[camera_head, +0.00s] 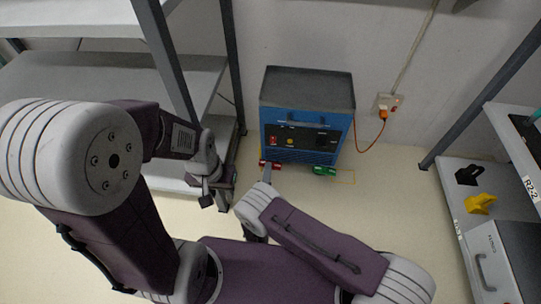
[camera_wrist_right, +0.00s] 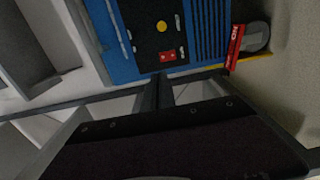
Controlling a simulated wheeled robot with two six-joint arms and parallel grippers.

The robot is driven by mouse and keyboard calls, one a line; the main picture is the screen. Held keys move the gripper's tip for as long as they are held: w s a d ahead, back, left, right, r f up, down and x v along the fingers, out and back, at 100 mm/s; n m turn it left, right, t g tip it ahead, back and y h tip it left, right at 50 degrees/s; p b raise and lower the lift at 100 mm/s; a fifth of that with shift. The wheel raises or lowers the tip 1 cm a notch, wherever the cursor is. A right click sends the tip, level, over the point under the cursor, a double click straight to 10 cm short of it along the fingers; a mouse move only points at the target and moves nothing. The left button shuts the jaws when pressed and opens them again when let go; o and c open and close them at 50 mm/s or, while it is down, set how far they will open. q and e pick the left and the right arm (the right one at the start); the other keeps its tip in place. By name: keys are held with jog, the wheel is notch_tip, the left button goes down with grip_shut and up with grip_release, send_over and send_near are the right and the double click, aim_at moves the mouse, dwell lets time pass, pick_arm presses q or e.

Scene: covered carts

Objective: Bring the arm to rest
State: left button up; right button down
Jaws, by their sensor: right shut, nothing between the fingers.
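My right arm (camera_head: 325,245) comes in from the lower right in the head view. My left arm (camera_head: 120,240) comes in from the left. Its gripper (camera_head: 215,192) hangs beside the grey shelf's lower edge; its finger gap is not clear.
An orange cord runs to a wall socket (camera_head: 388,103). Shelves flank both sides, the right one (camera_head: 450,190) holding black and yellow items.

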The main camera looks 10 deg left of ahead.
jog(key=shift+s, duration=0.5)
